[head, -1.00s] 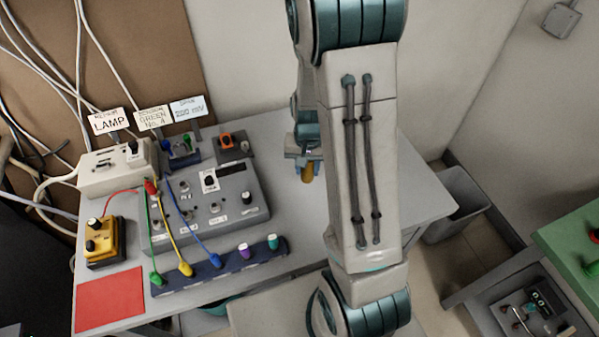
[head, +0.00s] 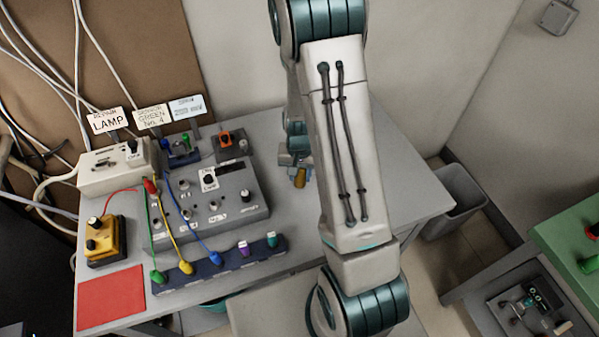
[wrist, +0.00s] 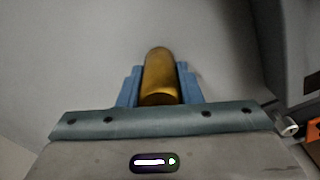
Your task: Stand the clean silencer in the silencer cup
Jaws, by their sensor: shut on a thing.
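My gripper (head: 299,176) is shut on a brass-coloured cylinder, the silencer (head: 300,179), above the grey table to the right of the control box. In the wrist view the silencer (wrist: 160,78) lies between the two blue fingers (wrist: 160,88) of my gripper, with its rounded end pointing away from the palm. My arm hides part of the table in the head view. I cannot make out the silencer cup in either view.
A grey control box (head: 212,208) stands left of my gripper, with a small dark box with an orange knob (head: 228,143) behind it. A blue strip with coloured plugs (head: 215,272) lies in front. A red mat (head: 110,298) is at the table's front left. Bare table (head: 405,185) shows right of my arm.

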